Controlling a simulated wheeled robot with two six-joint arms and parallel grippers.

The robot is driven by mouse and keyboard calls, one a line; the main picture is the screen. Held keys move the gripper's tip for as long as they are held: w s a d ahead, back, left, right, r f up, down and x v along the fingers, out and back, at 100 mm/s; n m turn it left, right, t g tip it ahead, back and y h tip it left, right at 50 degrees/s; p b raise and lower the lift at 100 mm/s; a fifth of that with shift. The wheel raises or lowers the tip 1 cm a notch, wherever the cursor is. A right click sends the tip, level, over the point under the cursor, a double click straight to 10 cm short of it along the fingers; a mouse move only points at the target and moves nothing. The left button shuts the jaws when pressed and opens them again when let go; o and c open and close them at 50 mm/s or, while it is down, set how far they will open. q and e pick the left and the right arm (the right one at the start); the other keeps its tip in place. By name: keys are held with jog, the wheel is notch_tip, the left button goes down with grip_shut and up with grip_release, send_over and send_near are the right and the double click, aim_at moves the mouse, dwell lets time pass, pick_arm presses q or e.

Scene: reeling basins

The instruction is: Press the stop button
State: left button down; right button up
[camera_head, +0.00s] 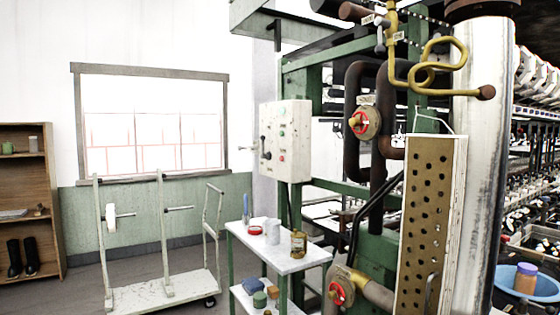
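A white control box (296,141) is mounted on the green machine frame, near the middle of the view. Its face, turned to the left, carries several small buttons and a dark lever (264,146). A small red button (282,157) sits low on the face, below green ones (282,124). The labels are too small to read, so I cannot tell for certain which is the stop button. Neither of my grippers is in view.
A small white table (290,262) with a bottle and cups stands below the box. A white cart (160,290) stands left. Pipes with red valve wheels (358,122) and a perforated panel (428,220) fill the right. Floor shows between shelf and cart.

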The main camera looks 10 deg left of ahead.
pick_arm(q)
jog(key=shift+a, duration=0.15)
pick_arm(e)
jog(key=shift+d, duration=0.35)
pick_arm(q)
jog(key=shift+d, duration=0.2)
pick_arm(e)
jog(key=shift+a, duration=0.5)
